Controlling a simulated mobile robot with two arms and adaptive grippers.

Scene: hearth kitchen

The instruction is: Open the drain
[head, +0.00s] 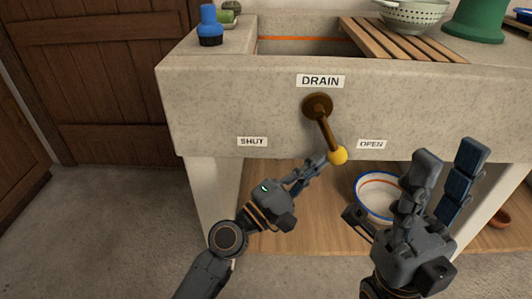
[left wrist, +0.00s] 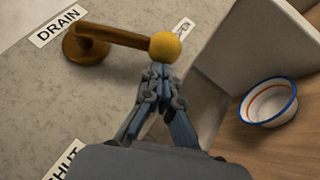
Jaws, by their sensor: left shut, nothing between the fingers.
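The brown drain lever (head: 325,130) hangs from a round mount on the sink front, under the DRAIN label (head: 320,81). It points down and slightly right, its yellow knob (head: 338,156) between the SHUT label (head: 252,142) and the OPEN label (head: 371,144), nearer OPEN. My left gripper (head: 319,161) is shut and empty, its fingertips close against the left side of the knob. In the left wrist view, the fingertips (left wrist: 160,70) meet the edge of the knob (left wrist: 165,46); whether they touch is unclear. My right gripper (head: 447,158) is open and empty, right of the lever.
The stone sink (head: 205,95) has a wooden rack (head: 390,45) with a colander (head: 410,14) on top. A blue bottle (head: 209,28) stands at its left corner. A white bowl (head: 372,187) sits on the wooden shelf below. The floor at left is clear.

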